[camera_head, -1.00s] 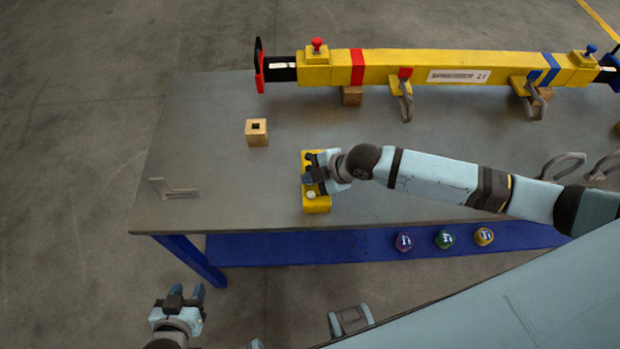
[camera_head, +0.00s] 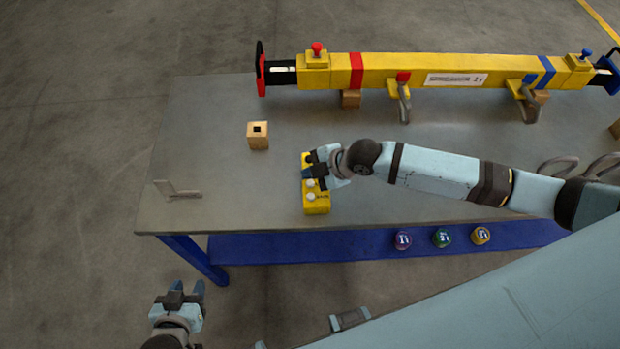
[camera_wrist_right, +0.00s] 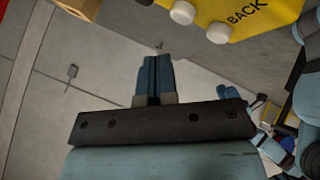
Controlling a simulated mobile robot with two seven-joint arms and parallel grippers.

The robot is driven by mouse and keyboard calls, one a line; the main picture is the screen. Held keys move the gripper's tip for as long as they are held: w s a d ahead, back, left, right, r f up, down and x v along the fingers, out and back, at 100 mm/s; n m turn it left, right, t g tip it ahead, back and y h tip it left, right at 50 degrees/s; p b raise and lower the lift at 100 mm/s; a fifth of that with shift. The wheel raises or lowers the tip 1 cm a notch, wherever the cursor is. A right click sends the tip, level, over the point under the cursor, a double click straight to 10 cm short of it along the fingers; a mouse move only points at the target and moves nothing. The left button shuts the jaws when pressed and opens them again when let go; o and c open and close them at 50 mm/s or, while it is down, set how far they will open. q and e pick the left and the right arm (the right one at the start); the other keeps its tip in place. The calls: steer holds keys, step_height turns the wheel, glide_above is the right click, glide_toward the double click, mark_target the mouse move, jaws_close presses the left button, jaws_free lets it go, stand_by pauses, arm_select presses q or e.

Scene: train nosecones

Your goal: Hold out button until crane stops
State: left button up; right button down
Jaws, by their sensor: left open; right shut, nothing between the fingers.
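A yellow control box (camera_head: 316,206) stands near the front edge of the grey table. Two white buttons show on its near part; its far part is partly hidden by my right gripper. In the right wrist view the box (camera_wrist_right: 245,20) shows at the top with white buttons and the word BACK; no "out" label is readable. My right gripper (camera_head: 310,172) is shut and empty over the box's far half. Its fingertips (camera_wrist_right: 154,60) look clear of the visible white buttons; contact with others cannot be told. My left gripper (camera_head: 180,292) is open and empty, off the table's front.
A yellow beam (camera_head: 430,70) with red and blue markings lies on wooden blocks along the table's back. A wooden block with a square hole (camera_head: 258,136) and a grey bracket (camera_head: 177,190) sit at left. Several small coloured pieces rest on the blue lower shelf (camera_head: 350,244).

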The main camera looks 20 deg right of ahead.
mark_target(310, 184)
steer(key=shift+r+p, duration=1.2)
steer(key=shift+r, duration=0.6)
